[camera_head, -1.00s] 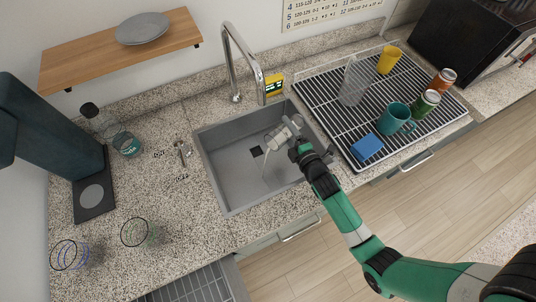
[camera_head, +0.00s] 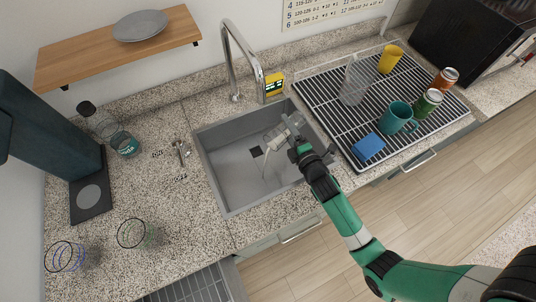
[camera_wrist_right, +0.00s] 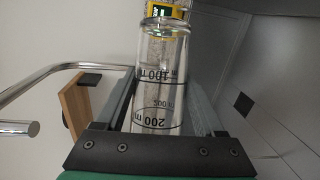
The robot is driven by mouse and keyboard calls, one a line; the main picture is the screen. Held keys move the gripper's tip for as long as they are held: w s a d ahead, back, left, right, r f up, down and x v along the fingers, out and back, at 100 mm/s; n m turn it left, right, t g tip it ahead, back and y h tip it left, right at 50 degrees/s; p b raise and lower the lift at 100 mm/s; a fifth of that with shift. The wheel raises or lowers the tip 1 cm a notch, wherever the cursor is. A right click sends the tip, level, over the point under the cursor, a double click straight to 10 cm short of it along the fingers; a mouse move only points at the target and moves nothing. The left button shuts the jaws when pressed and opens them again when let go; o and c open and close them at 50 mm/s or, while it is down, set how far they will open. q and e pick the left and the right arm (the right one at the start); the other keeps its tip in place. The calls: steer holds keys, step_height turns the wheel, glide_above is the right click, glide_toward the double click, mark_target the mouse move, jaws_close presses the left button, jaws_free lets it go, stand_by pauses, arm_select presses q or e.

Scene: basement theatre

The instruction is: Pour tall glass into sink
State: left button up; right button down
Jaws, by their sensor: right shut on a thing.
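My right gripper (camera_head: 288,133) is over the sink (camera_head: 225,180) and is shut on a clear glass with measuring marks (camera_head: 277,142). The glass is tilted, its far end toward the left and down. A thin pale streak runs from it toward the sink floor, seemingly liquid. In the right wrist view the glass (camera_wrist_right: 160,75) lies between both fingers and its 100 and 200 ml marks are readable. Its liquid level is hard to tell. My left gripper is not in view.
A tap (camera_head: 250,55) arches behind the sink, with a yellow device (camera_head: 274,84) beside it. The drying rack (camera_head: 345,130) at right holds another tall clear glass (camera_head: 357,80), cups, cans and a blue sponge (camera_head: 368,146). Clear glasses stand on the left counter (camera_head: 195,240).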

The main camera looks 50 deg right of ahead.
steer(key=shift+a+r+n+h+b, duration=0.1)
steer(key=shift+r+n+h+b, duration=0.2)
steer(key=shift+b, duration=0.1)
